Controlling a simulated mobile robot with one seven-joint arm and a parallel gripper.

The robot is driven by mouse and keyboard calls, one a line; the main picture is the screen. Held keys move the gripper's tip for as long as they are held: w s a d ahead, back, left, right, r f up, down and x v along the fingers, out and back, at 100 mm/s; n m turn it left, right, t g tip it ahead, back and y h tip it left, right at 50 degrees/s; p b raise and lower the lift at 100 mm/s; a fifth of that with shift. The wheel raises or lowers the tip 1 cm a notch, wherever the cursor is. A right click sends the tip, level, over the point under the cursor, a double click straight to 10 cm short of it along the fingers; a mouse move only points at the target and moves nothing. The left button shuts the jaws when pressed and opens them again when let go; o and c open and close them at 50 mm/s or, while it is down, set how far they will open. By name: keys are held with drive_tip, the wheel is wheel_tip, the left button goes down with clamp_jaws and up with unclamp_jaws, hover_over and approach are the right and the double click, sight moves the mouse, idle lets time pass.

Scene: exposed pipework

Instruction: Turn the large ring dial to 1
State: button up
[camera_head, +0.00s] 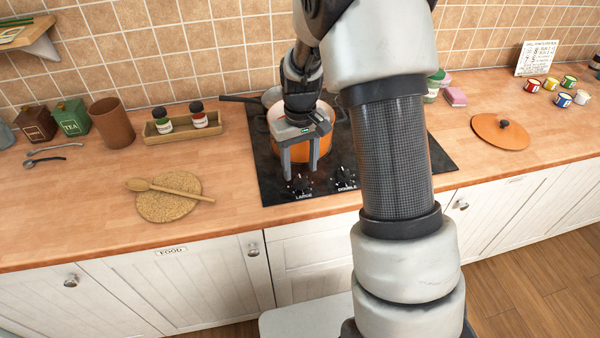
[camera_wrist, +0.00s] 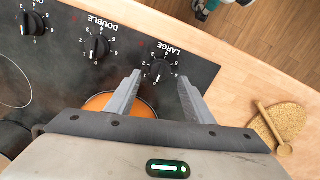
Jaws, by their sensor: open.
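The large ring dial (camera_wrist: 159,70) is a black knob on the black cooktop (camera_wrist: 60,60), with the word LARGE printed beside it. In the wrist view it lies between and just beyond my fingertips. It also shows in the head view (camera_head: 302,187), just below them. My gripper (camera_head: 301,174) is open and points down at the front edge of the cooktop. In the wrist view my gripper (camera_wrist: 160,82) has nothing between its fingers. I cannot make out exactly which number the dial points to.
The DOUBLE dial (camera_wrist: 96,46) is beside the LARGE one, with another dial (camera_wrist: 31,22) further left. An orange pot (camera_head: 285,141) stands on the cooktop behind my fingers. A wooden spoon (camera_head: 165,189) lies on a cork mat (camera_head: 168,208) to the left.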

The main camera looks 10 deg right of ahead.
sight(301, 181)
drive_tip(key=shift+f, duration=1.45)
drive_tip(key=shift+c, duration=0.5)
drive_tip(key=c, duration=1)
drive_tip(key=shift+o, duration=0.3)
drive_tip(key=shift+m, duration=0.3)
drive_tip(key=m, duration=0.3)
drive_tip(key=shift+m, duration=0.3)
drive_tip(key=shift+d+m, duration=0.1)
drive_tip(key=shift+m, duration=2.2)
